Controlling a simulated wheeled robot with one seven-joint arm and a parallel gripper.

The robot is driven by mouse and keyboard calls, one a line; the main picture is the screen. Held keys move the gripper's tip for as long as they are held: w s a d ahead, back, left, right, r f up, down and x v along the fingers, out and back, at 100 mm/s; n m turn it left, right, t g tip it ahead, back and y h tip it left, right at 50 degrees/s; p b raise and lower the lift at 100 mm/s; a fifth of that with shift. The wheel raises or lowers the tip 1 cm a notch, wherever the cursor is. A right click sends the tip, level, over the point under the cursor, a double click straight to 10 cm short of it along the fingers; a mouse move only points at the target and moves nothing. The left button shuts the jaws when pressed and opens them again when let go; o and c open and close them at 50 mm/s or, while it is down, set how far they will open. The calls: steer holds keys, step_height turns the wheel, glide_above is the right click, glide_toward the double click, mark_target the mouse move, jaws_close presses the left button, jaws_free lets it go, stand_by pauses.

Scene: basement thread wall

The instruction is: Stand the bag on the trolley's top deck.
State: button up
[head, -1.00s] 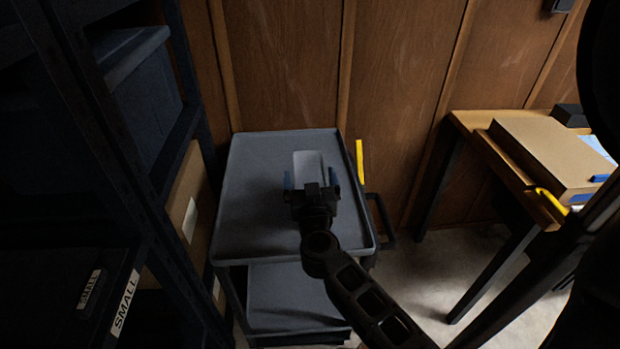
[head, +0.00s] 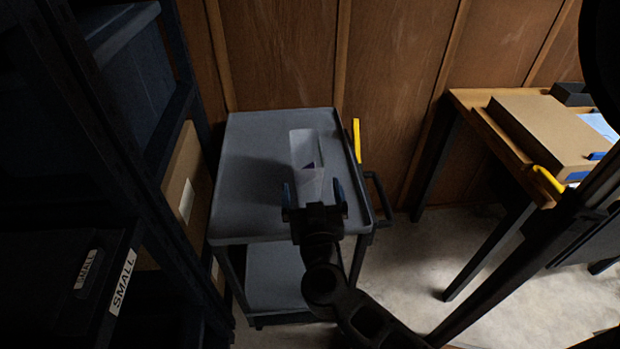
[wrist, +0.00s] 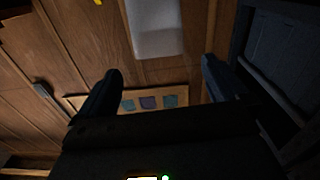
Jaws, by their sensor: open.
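The bag (head: 305,146) is pale grey-white with a small dark mark low on its front. It appears to stand upright on the grey top deck of the trolley (head: 248,180), toward the right side. Its lower part is partly hidden by my gripper. My gripper (head: 314,192) is open, its two blue-tipped fingers apart on the near side of the bag. In the wrist view the bag (wrist: 155,28) is beyond the open fingertips, with a gap between them and it.
Dark shelving with a "SMALL" label (head: 123,283) stands close on the left. A wooden table (head: 482,118) on the right carries a cardboard box (head: 548,135). A wood-panelled wall (head: 400,70) is behind the trolley. Pale floor (head: 410,265) is open between trolley and table.

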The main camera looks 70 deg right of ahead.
steer(key=s+a+r+n+t+y, duration=0.2)
steer(key=s+a+r+n+y, duration=0.1)
steer(key=a, duration=0.4)
steer(key=s+a+r+n+t+y, duration=0.2)
steer(key=s+a+n+y, duration=0.3)
steer(key=a+y, duration=0.3)
steer(key=s+a+r+n+t+y, duration=0.3)
steer(key=s+a+n+y, duration=0.1)
steer(key=a, duration=0.4)
steer(key=shift+s+a+r+n+t+y, duration=0.15)
steer(key=shift+s+r+n+t+y, duration=0.25)
steer(key=shift+y, duration=0.4)
steer(key=shift+f, duration=0.1)
